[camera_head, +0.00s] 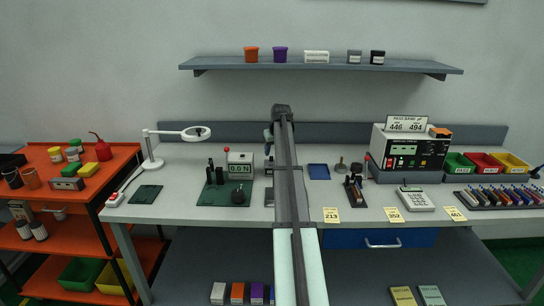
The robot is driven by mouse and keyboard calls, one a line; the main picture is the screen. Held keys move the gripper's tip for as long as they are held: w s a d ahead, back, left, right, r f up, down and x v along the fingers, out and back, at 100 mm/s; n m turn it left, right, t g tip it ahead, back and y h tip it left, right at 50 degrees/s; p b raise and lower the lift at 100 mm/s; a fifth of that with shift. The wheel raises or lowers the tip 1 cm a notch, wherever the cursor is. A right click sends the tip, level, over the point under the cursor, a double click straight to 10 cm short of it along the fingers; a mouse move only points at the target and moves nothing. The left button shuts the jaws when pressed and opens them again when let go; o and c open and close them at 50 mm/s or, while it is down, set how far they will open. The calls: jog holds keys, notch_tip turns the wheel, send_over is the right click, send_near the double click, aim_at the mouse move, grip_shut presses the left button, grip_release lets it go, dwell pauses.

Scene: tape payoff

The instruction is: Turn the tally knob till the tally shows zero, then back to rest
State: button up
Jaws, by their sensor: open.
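My arm reaches up the middle of the picture and bends down at its far end. My gripper (268,160) shows only in part at the left edge of the arm, over the bench. It is open, and the arm hides much of it. I cannot tell for certain which device is the tally. A small box (240,158) with a green display, seeming to read "0.5 N", stands left of the gripper. A dark round knob-like part (237,196) sits in front of it on a green base. The gripper is apart from that part.
The bench (170,205) carries a ring lamp (153,155), a blue pad (319,171), a small dark fixture (354,188), a calculator (405,199) and a large instrument (408,150). Coloured bins (484,163) stand at right. A shelf (320,66) hangs above. An orange cart (105,170) stands left.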

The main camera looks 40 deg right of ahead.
aim_at(272, 157)
jog(key=shift+x, duration=1.85)
grip_shut()
